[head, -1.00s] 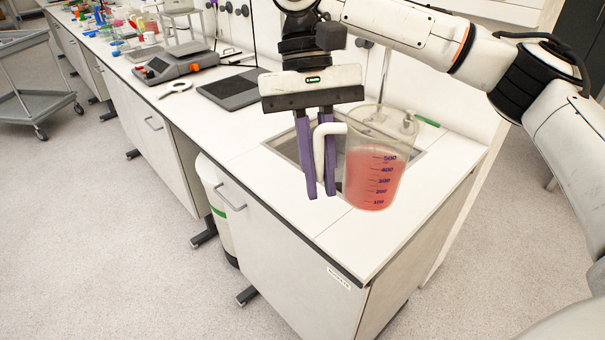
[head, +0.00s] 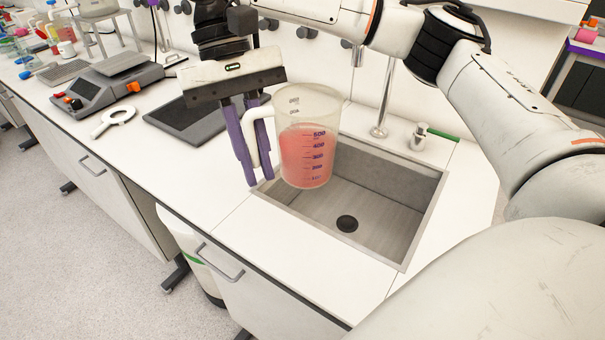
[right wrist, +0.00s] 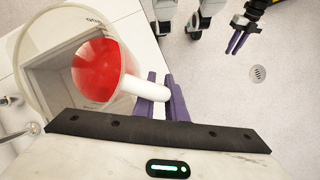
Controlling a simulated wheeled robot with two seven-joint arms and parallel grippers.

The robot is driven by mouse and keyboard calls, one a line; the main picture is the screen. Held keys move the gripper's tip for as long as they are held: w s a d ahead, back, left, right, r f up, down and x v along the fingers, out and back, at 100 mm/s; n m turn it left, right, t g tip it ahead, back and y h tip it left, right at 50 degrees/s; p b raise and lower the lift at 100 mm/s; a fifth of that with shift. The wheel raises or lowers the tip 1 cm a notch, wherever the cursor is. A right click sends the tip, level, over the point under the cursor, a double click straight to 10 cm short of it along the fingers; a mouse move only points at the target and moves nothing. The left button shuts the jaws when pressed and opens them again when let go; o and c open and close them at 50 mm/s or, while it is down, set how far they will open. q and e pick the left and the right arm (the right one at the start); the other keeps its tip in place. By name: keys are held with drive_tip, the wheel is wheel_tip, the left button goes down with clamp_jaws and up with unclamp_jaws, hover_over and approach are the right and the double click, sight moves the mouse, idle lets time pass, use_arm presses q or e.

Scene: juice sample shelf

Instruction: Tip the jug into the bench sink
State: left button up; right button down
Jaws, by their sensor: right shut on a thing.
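The clear jug (head: 307,150) holds red liquid and has a printed scale and a white handle. My right gripper (head: 248,170) is shut on the handle, and the jug hangs close to upright over the left part of the bench sink (head: 390,205). In the right wrist view the jug (right wrist: 97,70) shows from above, its handle between the purple fingers (right wrist: 163,95). The sink's drain (head: 347,223) is in plain view. A second gripper with purple fingers, my left one (right wrist: 238,42), shows small and far off in the right wrist view; its opening is unclear.
A tap (head: 382,105) rises behind the sink, with a green-handled fitting (head: 420,135) to its right. A dark flat plate (head: 187,118) and a grey balance (head: 110,85) stand left on the bench. The white worktop (head: 270,250) in front of the sink is clear.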

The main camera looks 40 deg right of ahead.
drive_tip(key=d+f+n, duration=0.2)
drive_tip(key=f, duration=0.2)
drive_tip(key=w+d+f+n+h, duration=0.1)
drive_tip(key=d+f+n, duration=0.1)
drive_tip(key=d+f, duration=0.1)
drive_tip(key=w+d+f+n+h, duration=0.1)
drive_tip(key=d+f+n, duration=0.1)
drive_tip(key=f, duration=0.3)
drive_tip(key=shift+d+f, duration=0.15)
drive_tip(key=shift+d, duration=0.35)
drive_tip(key=s+d+f+n+t+h, duration=0.25)
drive_tip(key=d+f+n, duration=0.25)
drive_tip(key=d+n, duration=0.3)
drive_tip(key=s+d+f+n+t+h, duration=0.1)
drive_tip(key=s+d+f+n+t, duration=0.2)
drive_tip(key=d+f+n, duration=0.55)
drive_tip(key=s+d+r+n+t+y, duration=0.1)
drive_tip(key=s+d+r+n, duration=0.1)
drive_tip(key=d+n, duration=0.3)
drive_tip(key=s+d+r+n+t+y, duration=0.2)
drive_tip(key=s+d+r+n, duration=0.1)
drive_tip(key=d+n, duration=0.2)
drive_tip(key=shift+d, duration=1)
